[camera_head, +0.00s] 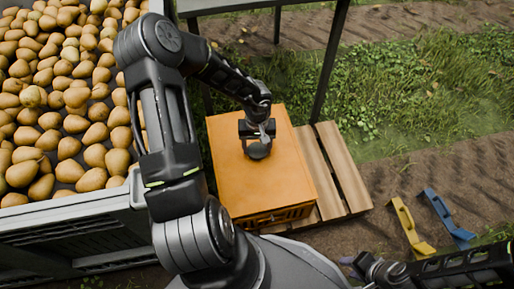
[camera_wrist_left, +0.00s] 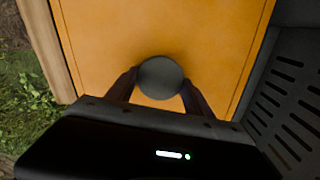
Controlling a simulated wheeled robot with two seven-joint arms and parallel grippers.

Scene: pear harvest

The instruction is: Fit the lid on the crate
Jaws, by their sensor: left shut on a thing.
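The orange lid (camera_head: 285,165) lies flat over the orange crate (camera_head: 282,217), whose slatted front wall shows below the lid's near edge. The two outlines look nearly lined up; I cannot tell whether the lid is fully seated. My left gripper (camera_head: 258,141) is shut on the lid's round dark grey knob (camera_head: 258,151). In the left wrist view, the fingers close on both sides of the knob (camera_wrist_left: 160,77), with the lid (camera_wrist_left: 105,50) behind it. My right arm is at the lower right; its gripper (camera_head: 377,269) is small and dark, and its jaws are unclear.
The crate stands on a wooden pallet (camera_head: 341,167) with bare slats at right. A large grey bin (camera_head: 75,212) full of pears (camera_head: 60,95) is on the left. A dark post (camera_head: 330,60) rises behind. A yellow piece (camera_head: 411,227) and a blue piece (camera_head: 446,217) lie on soil at right.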

